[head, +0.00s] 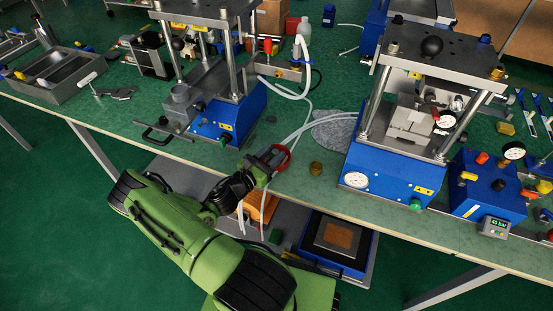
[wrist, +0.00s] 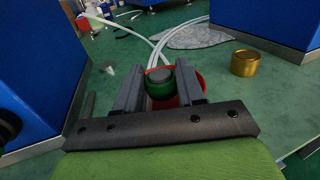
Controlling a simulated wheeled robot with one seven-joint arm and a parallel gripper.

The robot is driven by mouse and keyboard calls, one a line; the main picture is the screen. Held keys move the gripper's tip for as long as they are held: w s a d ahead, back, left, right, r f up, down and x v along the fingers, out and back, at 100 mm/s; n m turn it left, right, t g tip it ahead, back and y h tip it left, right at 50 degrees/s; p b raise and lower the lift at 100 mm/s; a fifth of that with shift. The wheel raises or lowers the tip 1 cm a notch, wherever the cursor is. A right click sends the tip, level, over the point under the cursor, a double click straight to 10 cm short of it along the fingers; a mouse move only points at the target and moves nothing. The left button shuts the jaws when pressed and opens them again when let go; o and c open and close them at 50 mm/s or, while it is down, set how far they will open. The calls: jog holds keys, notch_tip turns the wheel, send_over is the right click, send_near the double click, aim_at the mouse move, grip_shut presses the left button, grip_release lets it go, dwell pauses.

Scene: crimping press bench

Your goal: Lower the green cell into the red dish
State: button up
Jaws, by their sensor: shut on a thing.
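My gripper (wrist: 160,90) is shut on the green cell (wrist: 160,85), a short cylinder with a dark grey top, held upright between the two fingers in the wrist view. The red dish (wrist: 166,103) shows behind and below the cell, partly hidden by the cell and fingers. In the head view my gripper (head: 264,166) is at the red dish (head: 287,158), near the front edge of the bench. I cannot tell whether the cell touches the dish floor. The cell is mostly hidden in the head view.
A brass cylinder (head: 316,168) stands on the bench to the right of the dish. Blue presses stand at left (head: 228,120) and right (head: 385,185). White hoses (head: 305,125) and a grey mat (head: 335,130) lie behind the dish.

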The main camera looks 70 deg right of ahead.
jog(key=o, duration=1.2)
jog(key=shift+c, duration=0.2)
jog(key=p+v, duration=0.1)
jog(key=v, duration=1.4)
jog(key=shift+a+p, duration=0.35)
jog(key=shift+w, duration=0.2)
